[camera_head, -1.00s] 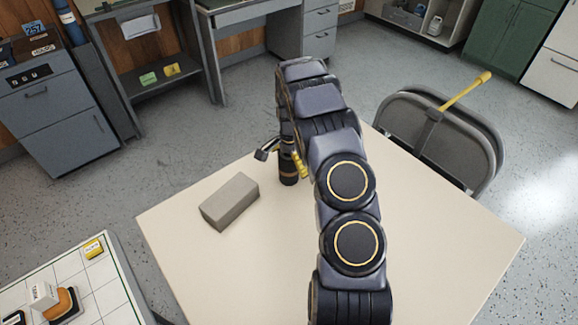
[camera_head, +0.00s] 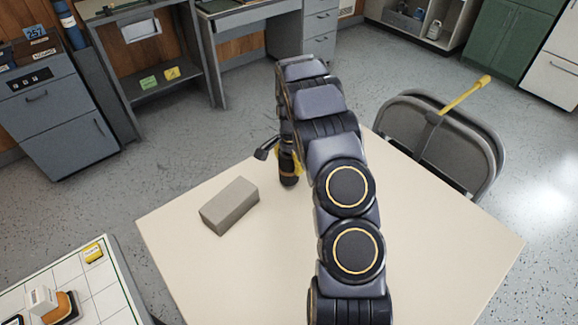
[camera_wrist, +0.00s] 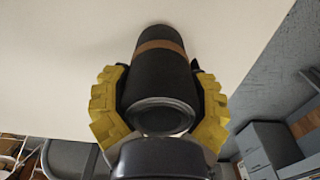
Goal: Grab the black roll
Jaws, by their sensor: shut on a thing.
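The black roll (camera_head: 288,166) has a brown band and stands roughly upright near the far edge of the cream table (camera_head: 420,240). My arm partly covers it. In the wrist view the roll (camera_wrist: 160,75) lies between the two yellow-padded fingers of my gripper (camera_wrist: 159,108). The fingers are shut on its sides, one on each side. In the head view my gripper (camera_head: 276,154) is mostly hidden behind the roll and my arm. I cannot tell whether the roll's base touches the table.
A grey block (camera_head: 230,205) lies on the table left of the roll. A folding chair (camera_head: 440,140) with a yellow-handled tool (camera_head: 465,92) stands beyond the table's right side. A white tiled surface (camera_head: 95,285) is at lower left. The table's right part is clear.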

